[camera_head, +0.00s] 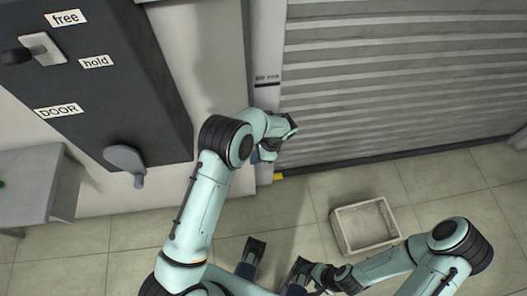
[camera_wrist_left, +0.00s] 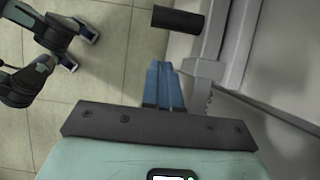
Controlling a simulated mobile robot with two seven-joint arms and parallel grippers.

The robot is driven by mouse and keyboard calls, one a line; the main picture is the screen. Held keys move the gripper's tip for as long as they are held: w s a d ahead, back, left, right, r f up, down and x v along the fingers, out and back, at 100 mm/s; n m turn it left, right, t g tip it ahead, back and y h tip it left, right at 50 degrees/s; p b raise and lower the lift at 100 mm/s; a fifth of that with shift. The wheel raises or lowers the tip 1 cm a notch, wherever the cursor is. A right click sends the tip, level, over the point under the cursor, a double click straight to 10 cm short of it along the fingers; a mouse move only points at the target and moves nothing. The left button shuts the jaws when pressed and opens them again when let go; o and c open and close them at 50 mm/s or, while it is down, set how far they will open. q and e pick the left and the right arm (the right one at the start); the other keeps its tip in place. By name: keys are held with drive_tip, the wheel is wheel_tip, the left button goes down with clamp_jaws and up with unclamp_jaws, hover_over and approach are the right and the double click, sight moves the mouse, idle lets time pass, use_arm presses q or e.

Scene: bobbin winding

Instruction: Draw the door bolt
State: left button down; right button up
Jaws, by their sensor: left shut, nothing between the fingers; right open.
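A dark cylindrical handle (camera_wrist_left: 178,18), which looks like the bolt's knob, sits beside a pale grey bracket (camera_wrist_left: 205,68) on the upright in the left wrist view. My left gripper (camera_wrist_left: 163,68) is shut and empty, its blue fingertips just short of the handle and apart from it in the picture. In the head view my left gripper (camera_head: 264,154) is by the door post (camera_head: 266,80), mostly hidden by my wrist, and the bolt is hidden there. The slatted shutter door (camera_head: 400,80) is at the right. My right gripper (camera_head: 274,262) is open and empty, low over the floor.
A dark panel (camera_head: 125,75) at the left has labels "free", "hold" and "DOOR", a black-knobbed lever (camera_head: 38,48) and a grey handle (camera_head: 125,162). An open bin (camera_head: 365,226) stands on the tiled floor. A grey cabinet (camera_head: 35,185) is at far left.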

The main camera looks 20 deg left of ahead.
use_arm(q)
drive_tip(key=shift+s+a+r, duration=0.25)
drive_tip(key=shift+s+a, duration=0.1)
drive_tip(key=shift+a, duration=0.3)
drive_tip(key=shift+s+a+r, duration=0.25)
drive_tip(key=shift+s+a, duration=0.1)
drive_tip(key=shift+a, duration=0.3)
drive_tip(key=shift+a, duration=0.1)
drive_tip(key=s+a, duration=0.4)
drive_tip(key=a, duration=0.2)
drive_tip(key=shift+a+p, duration=0.2)
drive_tip(key=shift+p, duration=0.15)
drive_tip(key=shift+s, duration=0.1)
